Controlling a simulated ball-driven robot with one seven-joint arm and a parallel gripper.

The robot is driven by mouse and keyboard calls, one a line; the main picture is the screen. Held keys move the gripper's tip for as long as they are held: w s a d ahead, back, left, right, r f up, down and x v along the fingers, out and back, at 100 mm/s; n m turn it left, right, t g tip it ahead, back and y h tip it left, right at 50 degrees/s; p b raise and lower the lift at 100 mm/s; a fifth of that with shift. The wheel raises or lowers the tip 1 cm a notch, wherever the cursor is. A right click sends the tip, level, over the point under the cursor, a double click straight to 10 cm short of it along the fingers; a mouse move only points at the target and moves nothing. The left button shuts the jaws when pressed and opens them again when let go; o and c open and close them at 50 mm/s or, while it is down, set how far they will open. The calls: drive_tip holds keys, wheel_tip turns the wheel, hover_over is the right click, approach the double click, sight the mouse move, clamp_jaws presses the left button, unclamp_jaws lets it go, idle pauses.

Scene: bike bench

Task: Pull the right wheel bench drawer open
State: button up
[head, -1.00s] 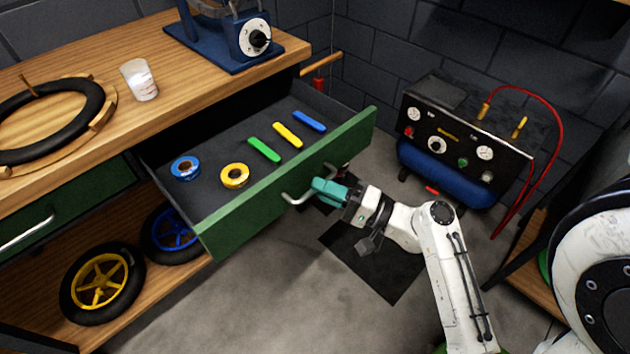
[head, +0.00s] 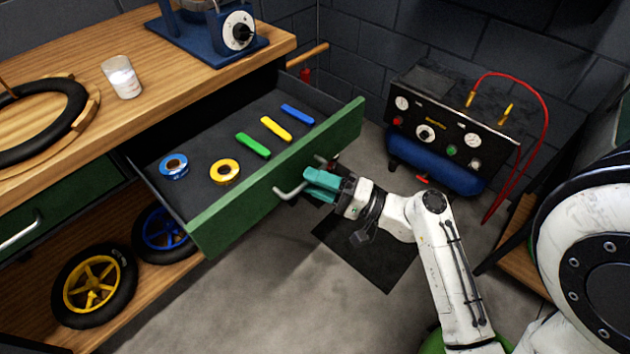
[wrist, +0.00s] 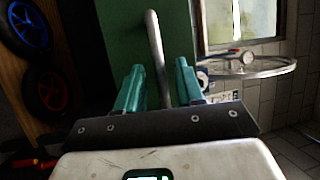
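The right wheel bench drawer (head: 232,203) has a green front and stands pulled well out from under the wooden bench. Its metal bar handle (head: 287,193) sticks out from the front; in the wrist view the handle (wrist: 156,50) runs upward between the teal fingers. My gripper (head: 312,184) is at the handle with its fingers apart. In the wrist view a gap shows between each finger and the bar, so my gripper (wrist: 160,85) is open around or just in front of the handle. How deep the bar sits between the fingertips is hard to tell.
The drawer holds a blue tape roll (head: 174,166), a yellow tape roll (head: 225,172) and green, yellow and blue levers. Wheels (head: 92,284) lie on the lower shelf. A compressor (head: 440,150) stands at the back right. The floor (head: 290,290) before the drawer is clear.

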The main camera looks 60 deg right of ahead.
drive_tip(key=v, duration=1)
drive_tip(key=shift+s, duration=0.25)
drive_tip(key=w+a+f+n+g+y, duration=0.2)
drive_tip(key=a+f+n+g+y, duration=0.1)
drive_tip(key=a+f+n+g, duration=1.05)
wheel_tip(320, 180, up, 15)
drive_tip(key=s+d+n+g+h+p, duration=0.1)
drive_tip(key=g+h+p, duration=0.4)
drive_tip(key=p, duration=0.8)
drive_tip(key=shift+s+f+n+h, duration=0.15)
drive_tip(key=shift+s+n+h, duration=0.15)
drive_tip(key=shift+s+n, duration=0.15)
